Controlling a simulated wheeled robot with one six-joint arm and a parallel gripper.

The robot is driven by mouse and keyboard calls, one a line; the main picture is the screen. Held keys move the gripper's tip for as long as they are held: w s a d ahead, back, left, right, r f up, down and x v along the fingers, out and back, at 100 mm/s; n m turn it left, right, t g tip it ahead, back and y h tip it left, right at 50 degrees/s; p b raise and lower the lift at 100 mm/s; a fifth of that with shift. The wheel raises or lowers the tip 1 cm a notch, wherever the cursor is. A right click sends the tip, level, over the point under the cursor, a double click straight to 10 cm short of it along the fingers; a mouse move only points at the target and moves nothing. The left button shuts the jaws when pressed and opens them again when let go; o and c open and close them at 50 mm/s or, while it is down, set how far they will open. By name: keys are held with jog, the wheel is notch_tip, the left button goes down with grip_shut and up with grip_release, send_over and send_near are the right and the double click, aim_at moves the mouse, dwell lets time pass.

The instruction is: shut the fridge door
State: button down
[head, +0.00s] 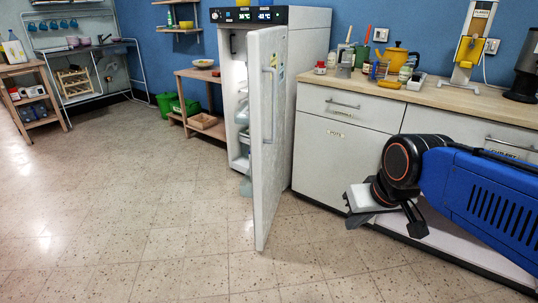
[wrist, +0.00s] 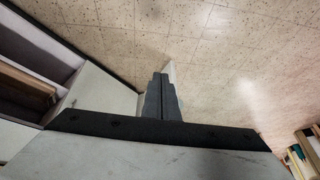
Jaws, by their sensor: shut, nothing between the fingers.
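The white fridge (head: 308,60) stands against the blue wall, with a display along its top. Its door (head: 268,135) is swung wide open toward the camera, seen nearly edge-on. A long handle (head: 270,105) is on the door's right-hand face. Shelves inside show partly through the gap to the left of the door. My gripper (head: 365,213) is low in front of the counter, to the right of the door and apart from it. In the wrist view my gripper's grey fingers (wrist: 161,95) are together and empty, over the floor.
A counter (head: 355,120) with drawers and cabinets runs right of the fridge, close behind my gripper. A yellow kettle (head: 398,55) and small items stand on it. A low wooden bench (head: 200,75) stands left of the fridge. The tiled floor (head: 150,200) is clear.

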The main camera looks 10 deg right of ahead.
jog(key=w+a+r+y, duration=0.1)
jog(key=w, duration=0.5)
jog(key=w+a+r, duration=0.2)
jog(key=w, duration=0.4)
jog(key=m+t+y, duration=0.1)
jog(key=m+y, duration=0.1)
jog(key=m, duration=0.1)
send_near(262, 159)
notch_tip(262, 159, down, 4)
jog(key=d, duration=0.3)
jog(key=shift+w+a, duration=0.4)
jog(key=shift+a, duration=0.25)
jog(key=shift+w+a, duration=0.35)
jog(key=shift+a, duration=0.35)
jog(key=shift+w+a, duration=0.4)
jog(key=shift+a, duration=0.25)
jog(key=shift+a, duration=0.1)
